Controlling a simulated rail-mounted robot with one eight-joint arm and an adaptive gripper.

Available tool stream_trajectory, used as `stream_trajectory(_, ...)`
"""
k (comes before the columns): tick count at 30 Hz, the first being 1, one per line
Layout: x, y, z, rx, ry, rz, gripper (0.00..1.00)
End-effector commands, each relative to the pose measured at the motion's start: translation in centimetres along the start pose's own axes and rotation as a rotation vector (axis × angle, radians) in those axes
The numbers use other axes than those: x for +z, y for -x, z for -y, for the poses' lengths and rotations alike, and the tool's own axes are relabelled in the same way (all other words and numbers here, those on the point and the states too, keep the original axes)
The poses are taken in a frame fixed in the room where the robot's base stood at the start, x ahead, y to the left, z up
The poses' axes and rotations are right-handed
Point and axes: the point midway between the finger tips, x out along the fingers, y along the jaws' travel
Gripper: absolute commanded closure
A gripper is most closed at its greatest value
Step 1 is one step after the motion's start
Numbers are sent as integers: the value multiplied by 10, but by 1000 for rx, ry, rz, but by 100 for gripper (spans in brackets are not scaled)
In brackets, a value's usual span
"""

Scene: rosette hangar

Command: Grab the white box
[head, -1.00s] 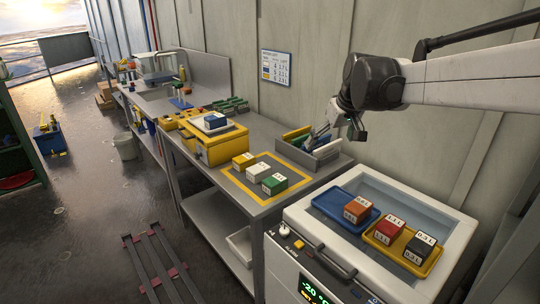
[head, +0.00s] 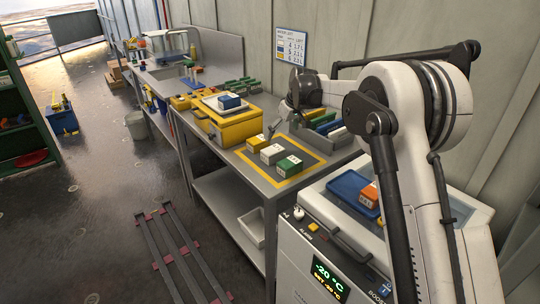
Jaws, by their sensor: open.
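The white box (head: 271,154) sits inside the yellow-outlined square on the grey workbench, with a label on its top. A yellow box (head: 256,143) is beside it at the back left, and a green box (head: 289,167) is beside it at the front right. My gripper (head: 271,133) is open and empty, above the bench just behind the yellow and white boxes. It is small and partly blends with the grey tray behind it. It appears apart from the boxes, though the exact gap cannot be told.
A grey tray (head: 311,135) with coloured items stands behind the boxes. A yellow case (head: 228,127) carrying a scale and a blue box (head: 229,101) is to the left. A white freezer unit (head: 318,262) with a blue tray (head: 350,188) is at the front right, partly hidden by my arm.

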Motion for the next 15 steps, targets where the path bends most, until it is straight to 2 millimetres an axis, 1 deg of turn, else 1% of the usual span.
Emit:
stream_trajectory(9, 0, -55, 0, 0, 0, 0, 6)
stream_trajectory(12, 0, -68, 0, 0, -1, 0, 6)
stream_trajectory(15, 0, -76, 0, 0, -1, -1, 6)
